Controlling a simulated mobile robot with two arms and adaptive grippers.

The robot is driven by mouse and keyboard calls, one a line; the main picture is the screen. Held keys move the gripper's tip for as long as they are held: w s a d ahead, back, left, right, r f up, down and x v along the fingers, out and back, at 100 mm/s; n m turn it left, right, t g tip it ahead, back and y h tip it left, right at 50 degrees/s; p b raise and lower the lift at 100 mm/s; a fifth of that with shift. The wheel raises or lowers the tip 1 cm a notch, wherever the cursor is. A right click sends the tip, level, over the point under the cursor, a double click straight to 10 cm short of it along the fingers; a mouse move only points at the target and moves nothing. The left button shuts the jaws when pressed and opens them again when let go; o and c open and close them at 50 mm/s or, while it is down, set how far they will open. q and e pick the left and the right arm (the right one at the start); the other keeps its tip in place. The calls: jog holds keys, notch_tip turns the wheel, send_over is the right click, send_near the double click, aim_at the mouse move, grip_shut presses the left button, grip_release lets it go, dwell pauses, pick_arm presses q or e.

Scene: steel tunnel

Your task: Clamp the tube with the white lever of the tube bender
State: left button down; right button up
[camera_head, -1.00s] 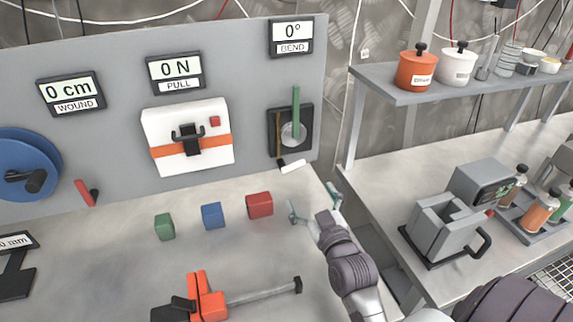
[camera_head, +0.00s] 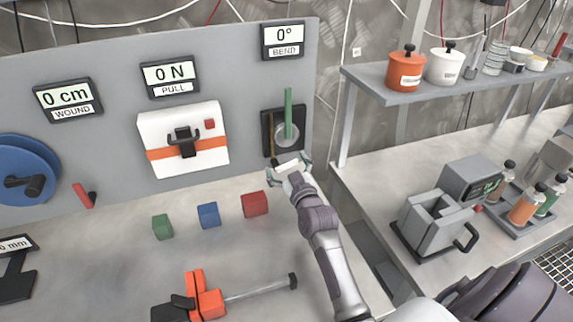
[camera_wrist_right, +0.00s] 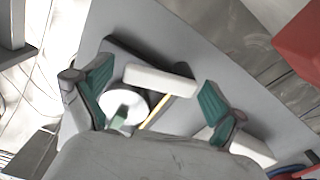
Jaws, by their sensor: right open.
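The tube bender (camera_head: 267,150) is a dark plate on the grey wall panel, with a grey disc, an upright green bar (camera_head: 288,105) and a thin brownish tube (camera_head: 271,135) on its left side. Its white lever (camera_head: 287,168) sits low on it, partly hidden by my right gripper. My right gripper (camera_head: 289,163) is open, with its fingers on either side of the lever. In the right wrist view the white lever (camera_wrist_right: 160,78) lies crosswise between the spread green fingers, with gaps at both ends. The tube (camera_wrist_right: 159,112) shows beside the disc. My left gripper is not in view.
Red (camera_head: 255,204), blue (camera_head: 208,215) and green (camera_head: 162,227) blocks stand on the bench left of my right arm. An orange clamp (camera_head: 207,300) lies nearer. A shelf (camera_head: 400,95) and side table with a grey machine (camera_head: 430,225) are at right.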

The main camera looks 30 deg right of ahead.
jog(key=shift+c, duration=1.1)
jog(key=c, duration=0.9)
jog(key=shift+m+p, duration=0.45)
jog(key=shift+m, duration=0.15)
jog(key=shift+d+f+m, duration=0.1)
jog(key=shift+f+m, duration=0.2)
jog(key=shift+m, duration=0.7)
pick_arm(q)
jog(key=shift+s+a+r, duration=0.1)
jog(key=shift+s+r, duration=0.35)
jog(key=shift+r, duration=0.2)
pick_arm(e)
jog(key=o, duration=1.1)
